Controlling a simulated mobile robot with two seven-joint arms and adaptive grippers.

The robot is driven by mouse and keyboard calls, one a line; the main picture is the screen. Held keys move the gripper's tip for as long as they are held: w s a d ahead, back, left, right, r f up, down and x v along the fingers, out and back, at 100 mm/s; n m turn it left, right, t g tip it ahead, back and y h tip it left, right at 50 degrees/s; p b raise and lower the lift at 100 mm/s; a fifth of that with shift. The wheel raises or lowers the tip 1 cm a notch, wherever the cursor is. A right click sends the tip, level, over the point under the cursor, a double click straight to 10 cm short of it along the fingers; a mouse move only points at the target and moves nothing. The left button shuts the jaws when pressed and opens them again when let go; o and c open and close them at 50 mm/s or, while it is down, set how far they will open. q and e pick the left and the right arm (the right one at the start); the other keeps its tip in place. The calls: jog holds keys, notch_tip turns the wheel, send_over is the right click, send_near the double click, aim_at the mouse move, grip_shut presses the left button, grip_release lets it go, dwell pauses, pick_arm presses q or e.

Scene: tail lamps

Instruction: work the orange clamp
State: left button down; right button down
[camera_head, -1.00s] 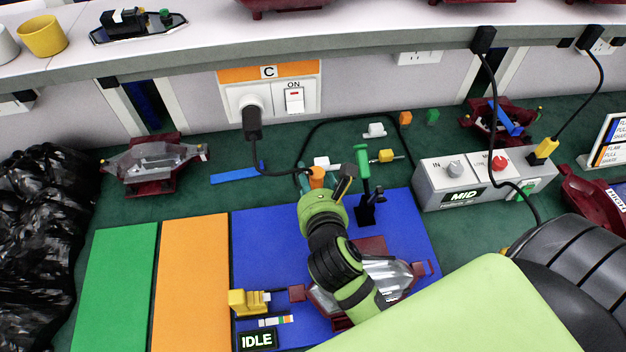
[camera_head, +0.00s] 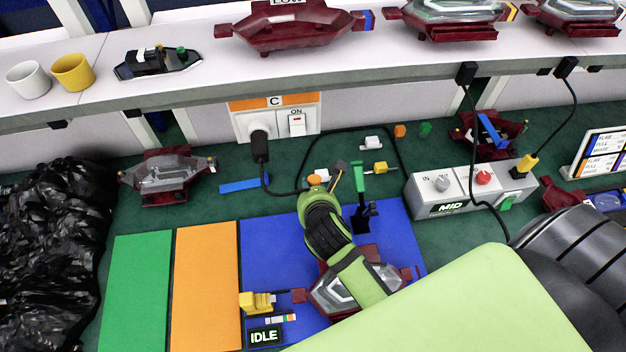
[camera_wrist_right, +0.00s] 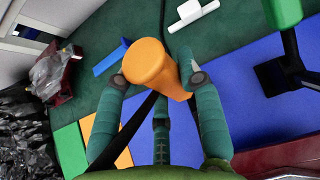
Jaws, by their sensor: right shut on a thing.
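The orange clamp's handle (camera_wrist_right: 150,68) is a rounded orange knob with a tapering stem, large in the right wrist view. My right gripper (camera_wrist_right: 160,84) has its teal fingers closed around it, one on each side, with a third finger below. In the head view the orange handle (camera_head: 314,180) shows just beyond my right wrist, which hides much of the gripper (camera_head: 318,186). The clamp's base is mostly hidden. A green-handled clamp (camera_head: 359,185) stands upright to its right on the blue mat. My left gripper is out of view.
A lamp in a dark red holder (camera_head: 335,292) lies under my right arm, with a yellow clamp (camera_head: 257,303) to its left. The grey control box (camera_head: 450,205) is at right. A black cable (camera_head: 307,158) loops behind. The green (camera_head: 135,290) and orange mats are bare.

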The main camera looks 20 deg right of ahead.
jog(key=g+p, duration=0.1)
jog(key=w+g+p, duration=0.1)
jog(key=p, duration=0.1)
jog(key=shift+w+d+r, duration=0.15)
jog(key=shift+w+r, duration=0.05)
jog(key=shift+w+d+f+g+y+p, duration=0.1)
jog(key=shift+w+f+g+y+p, duration=0.25)
jog(key=shift+p, duration=0.45)
pick_arm(q)
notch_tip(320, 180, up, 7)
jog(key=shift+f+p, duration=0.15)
jog(key=shift+p, duration=0.2)
pick_arm(e)
jog(key=shift+w+f+g, duration=0.15)
jog(key=shift+f+g, duration=0.15)
jog(key=shift+g, duration=0.25)
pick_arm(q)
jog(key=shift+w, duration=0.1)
pick_arm(e)
jog(key=shift+d, duration=0.1)
jog(key=c, duration=0.8)
grip_release()
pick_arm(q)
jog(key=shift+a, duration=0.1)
pick_arm(e)
jog(key=shift+f, duration=0.1)
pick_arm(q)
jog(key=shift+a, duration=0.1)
